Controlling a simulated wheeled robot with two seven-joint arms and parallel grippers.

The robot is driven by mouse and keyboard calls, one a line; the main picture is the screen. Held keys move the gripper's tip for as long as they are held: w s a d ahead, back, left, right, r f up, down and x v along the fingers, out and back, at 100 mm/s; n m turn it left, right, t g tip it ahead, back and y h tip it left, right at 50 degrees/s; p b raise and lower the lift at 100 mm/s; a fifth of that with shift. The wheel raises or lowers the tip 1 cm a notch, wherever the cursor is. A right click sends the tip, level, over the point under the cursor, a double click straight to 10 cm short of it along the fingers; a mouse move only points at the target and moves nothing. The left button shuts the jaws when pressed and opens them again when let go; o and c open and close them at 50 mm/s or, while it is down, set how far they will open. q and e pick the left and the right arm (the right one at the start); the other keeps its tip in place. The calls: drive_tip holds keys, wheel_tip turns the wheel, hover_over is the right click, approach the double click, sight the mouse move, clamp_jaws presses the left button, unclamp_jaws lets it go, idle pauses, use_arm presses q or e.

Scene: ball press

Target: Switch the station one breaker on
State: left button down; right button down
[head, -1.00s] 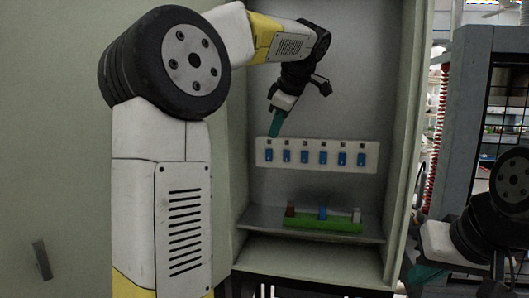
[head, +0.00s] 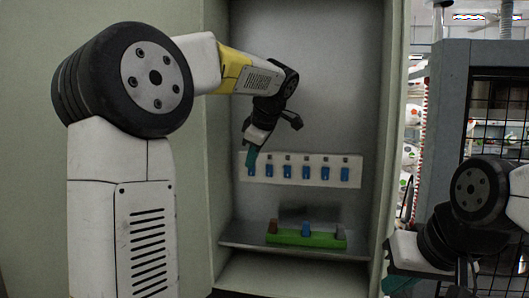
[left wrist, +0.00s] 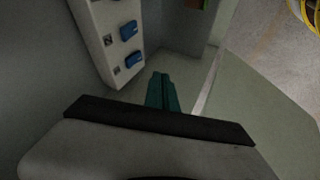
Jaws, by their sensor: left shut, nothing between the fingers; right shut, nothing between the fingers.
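A white breaker strip (head: 302,171) with several blue switches is on the cabinet's back wall. The leftmost breaker (head: 250,171) is partly behind my left gripper (head: 250,165), whose teal fingers are shut and empty and point down at it. In the left wrist view the shut fingers (left wrist: 161,82) are beside the end of the strip (left wrist: 116,84), close to its end blue switch (left wrist: 134,59); contact cannot be told. The labels are too small to read, and on or off cannot be told. My right gripper (head: 402,282) is shut and empty at the lower right.
A green block (head: 305,239) with brown, blue and grey pieces on it sits on the cabinet shelf (head: 236,236) below the strip. Cabinet side walls (head: 386,130) bound the space. A dark mesh rack (head: 453,110) stands at the right.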

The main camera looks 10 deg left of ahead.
sight(249, 172)
use_arm(q)
drive_tip(key=w+a+f, duration=0.1)
drive_tip(key=w+f, duration=0.3)
drive_tip(key=w, duration=0.2)
drive_tip(key=shift+a+f, duration=0.2)
drive_tip(key=shift+a, duration=0.1)
drive_tip(key=shift+w+f, duration=0.1)
drive_tip(key=shift+w, duration=0.15)
drive_tip(key=shift+r, duration=0.9)
